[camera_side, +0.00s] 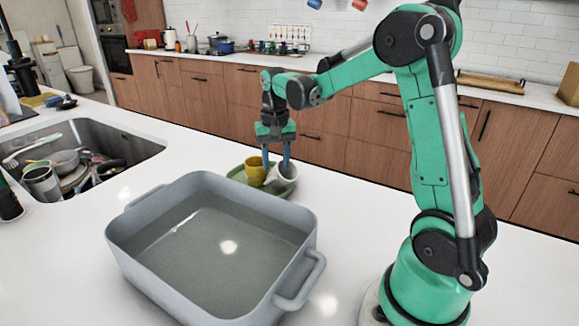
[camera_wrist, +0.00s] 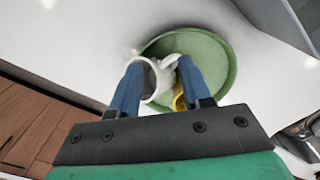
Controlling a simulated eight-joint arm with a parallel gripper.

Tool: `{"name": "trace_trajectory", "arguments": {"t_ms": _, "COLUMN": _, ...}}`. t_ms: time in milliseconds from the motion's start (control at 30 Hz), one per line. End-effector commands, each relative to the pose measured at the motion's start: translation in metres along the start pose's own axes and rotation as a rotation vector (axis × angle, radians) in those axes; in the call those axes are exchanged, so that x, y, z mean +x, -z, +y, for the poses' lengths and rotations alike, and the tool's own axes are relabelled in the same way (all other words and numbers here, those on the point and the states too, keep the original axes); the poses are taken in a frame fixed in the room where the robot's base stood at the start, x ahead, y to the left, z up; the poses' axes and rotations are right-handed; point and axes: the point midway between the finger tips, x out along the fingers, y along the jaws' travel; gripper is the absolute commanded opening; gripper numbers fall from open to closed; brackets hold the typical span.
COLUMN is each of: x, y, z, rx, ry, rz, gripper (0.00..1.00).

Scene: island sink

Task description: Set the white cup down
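The white cup (camera_side: 287,172) is at the right side of the green plate (camera_side: 238,174), next to a yellow cup (camera_side: 256,172). My gripper (camera_side: 277,165) points down over the two cups with its blue fingers apart. In the wrist view the white cup (camera_wrist: 157,88) appears between the fingers (camera_wrist: 159,62), its body against or beside the left finger and its handle near the right one. Whether the fingers press on it is unclear. The cup looks tilted, and its base is hidden. The yellow cup (camera_wrist: 180,101) is partly hidden by the right finger.
A large grey basin (camera_side: 215,245) stands on the white counter in front of the plate. A sink (camera_side: 75,160) with piled dishes is at the left. The counter right of the plate is clear.

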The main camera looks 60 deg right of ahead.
Motion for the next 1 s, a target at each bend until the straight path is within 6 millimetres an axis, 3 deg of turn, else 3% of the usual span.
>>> {"name": "trace_trajectory", "arguments": {"t_ms": 267, "x": -0.008, "y": 0.0, "z": 0.0, "rx": 0.0, "ry": 0.0, "rz": 0.0, "gripper": 0.43}}
{"name": "trace_trajectory", "arguments": {"t_ms": 800, "x": -0.108, "y": 0.0, "z": 0.0, "rx": 0.0, "ry": 0.0, "rz": 0.0, "gripper": 0.43}}
{"name": "trace_trajectory", "arguments": {"t_ms": 1000, "x": -0.128, "y": 0.0, "z": 0.0, "rx": 0.0, "ry": 0.0, "rz": 0.0, "gripper": 0.43}}
